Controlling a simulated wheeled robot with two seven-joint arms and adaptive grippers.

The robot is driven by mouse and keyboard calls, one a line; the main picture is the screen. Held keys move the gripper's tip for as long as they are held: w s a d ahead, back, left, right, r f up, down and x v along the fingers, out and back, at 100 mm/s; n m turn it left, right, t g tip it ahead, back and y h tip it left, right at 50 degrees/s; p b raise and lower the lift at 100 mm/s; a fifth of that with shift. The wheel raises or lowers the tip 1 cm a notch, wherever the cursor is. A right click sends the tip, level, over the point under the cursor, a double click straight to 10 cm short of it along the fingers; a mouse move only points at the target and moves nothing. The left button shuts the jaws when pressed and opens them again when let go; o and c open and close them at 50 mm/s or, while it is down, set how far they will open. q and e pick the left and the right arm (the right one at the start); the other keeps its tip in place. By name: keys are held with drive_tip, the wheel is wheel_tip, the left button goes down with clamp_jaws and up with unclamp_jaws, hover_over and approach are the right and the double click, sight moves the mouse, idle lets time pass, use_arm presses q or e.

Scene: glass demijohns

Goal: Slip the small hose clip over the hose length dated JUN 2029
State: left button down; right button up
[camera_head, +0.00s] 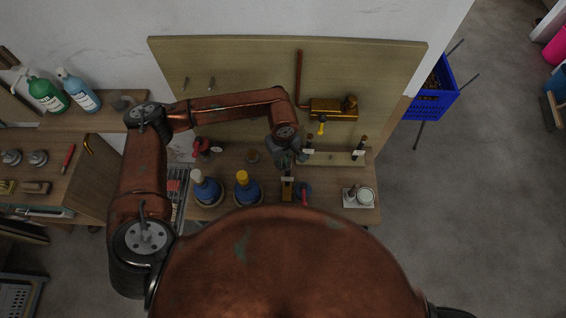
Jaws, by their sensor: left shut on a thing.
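My left gripper (288,163) points down over the workbench, at the left end of a pale wooden rack (335,158). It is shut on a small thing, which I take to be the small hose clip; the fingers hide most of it. Dark upright hose lengths with white tags stand at the rack's left end (308,146) and right end (361,146). The tags are too small to read, so I cannot tell which is dated JUN 2029. A gold-coloured piece with a pale tag (287,190) is just below the gripper in the picture. My right gripper is out of view.
Two blue demijohns, one white-topped (207,190) and one yellow-topped (247,190), stand left of the gripper. A dark item with a red handle (304,191) lies close by. A white round pot (364,196) is at right. A backboard (240,75) carries a brass fitting (333,108).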

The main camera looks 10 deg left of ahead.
use_arm(q)
drive_tip(key=c, duration=2)
unclamp_jaws()
drive_tip(key=shift+o, duration=0.2)
drive_tip(key=shift+r, duration=0.7)
drive_tip(key=shift+r+p, duration=1.05)
drive_tip(key=shift+r, duration=1.25)
wheel_tip(320, 180, up, 12)
